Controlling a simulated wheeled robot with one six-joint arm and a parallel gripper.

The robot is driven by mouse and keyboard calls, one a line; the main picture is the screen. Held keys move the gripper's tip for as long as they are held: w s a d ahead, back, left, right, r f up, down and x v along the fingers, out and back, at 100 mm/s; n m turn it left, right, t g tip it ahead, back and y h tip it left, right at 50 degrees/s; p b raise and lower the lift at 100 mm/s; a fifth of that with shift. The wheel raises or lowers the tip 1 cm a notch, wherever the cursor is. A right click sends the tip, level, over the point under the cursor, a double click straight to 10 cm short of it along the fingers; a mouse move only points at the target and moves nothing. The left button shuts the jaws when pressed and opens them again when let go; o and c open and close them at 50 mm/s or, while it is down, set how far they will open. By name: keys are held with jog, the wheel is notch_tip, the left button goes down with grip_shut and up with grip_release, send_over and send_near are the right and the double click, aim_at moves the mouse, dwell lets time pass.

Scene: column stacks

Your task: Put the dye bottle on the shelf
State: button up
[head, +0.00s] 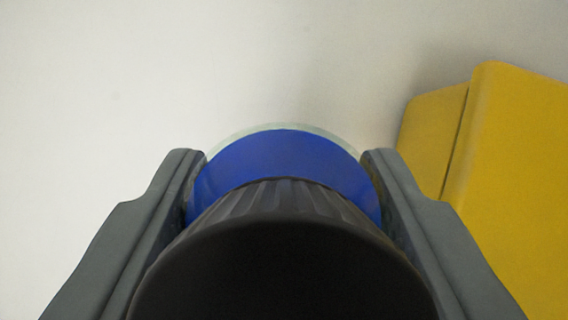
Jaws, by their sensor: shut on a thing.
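The dye bottle (288,159) is between the two grey fingers of my gripper (284,165). It shows a blue body with a pale translucent rim and a large black ribbed cap (285,260) that faces the camera. My gripper is shut on the bottle, with one finger touching on each side. The cap hides the lower middle of the view and most of the bottle's body. I cannot tell whether the bottle touches anything beneath it. No shelf can be made out in this view.
A yellow block-like object (520,170) with a seam stands at the right, close beside the right finger. A plain off-white surface (150,80) fills the left and top and is clear.

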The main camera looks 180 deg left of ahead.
jog(key=shift+f, duration=1.85)
jog(key=shift+f, duration=0.1)
jog(key=o, duration=1.1)
jog(key=v, duration=1.2)
